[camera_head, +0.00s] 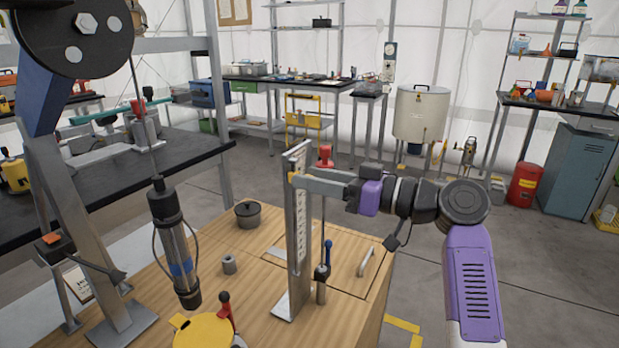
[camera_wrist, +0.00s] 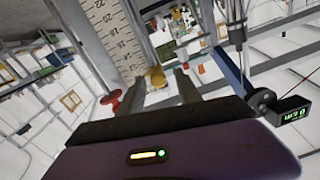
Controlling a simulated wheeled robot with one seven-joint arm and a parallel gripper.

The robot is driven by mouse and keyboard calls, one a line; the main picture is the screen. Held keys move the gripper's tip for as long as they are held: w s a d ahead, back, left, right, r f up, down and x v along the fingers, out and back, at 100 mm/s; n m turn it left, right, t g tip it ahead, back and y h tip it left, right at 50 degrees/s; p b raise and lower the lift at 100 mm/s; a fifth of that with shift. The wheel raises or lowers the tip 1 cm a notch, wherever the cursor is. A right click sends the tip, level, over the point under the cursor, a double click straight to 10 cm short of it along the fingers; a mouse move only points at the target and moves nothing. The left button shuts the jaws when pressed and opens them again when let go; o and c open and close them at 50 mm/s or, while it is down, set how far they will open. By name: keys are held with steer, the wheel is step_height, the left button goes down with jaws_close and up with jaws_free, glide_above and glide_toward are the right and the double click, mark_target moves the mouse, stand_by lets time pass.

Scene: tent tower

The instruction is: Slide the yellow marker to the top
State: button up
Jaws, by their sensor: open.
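An upright metal post with a numbered white scale (camera_head: 300,215) stands on the wooden bench top. The scale (camera_wrist: 108,38) also shows in the wrist view. A small yellow piece (camera_wrist: 156,77), which looks like the marker, is at the scale's edge between my fingertips. My gripper (camera_head: 303,181) is at the upper part of the post, coming from the right. In the wrist view my gripper (camera_wrist: 160,79) is open, one finger on each side of the yellow piece; contact is unclear.
A red knob (camera_head: 325,156) on a thin rod stands just behind my fingers. A blue-handled lever (camera_head: 327,254) is beside the post. A dark pot (camera_head: 248,213), a small metal cylinder (camera_head: 229,264) and a hanging glass tube (camera_head: 178,250) are to the left.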

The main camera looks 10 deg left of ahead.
steer(key=v, duration=0.6)
steer(key=shift+s+d, duration=0.2)
steer(key=shift+d, duration=0.2)
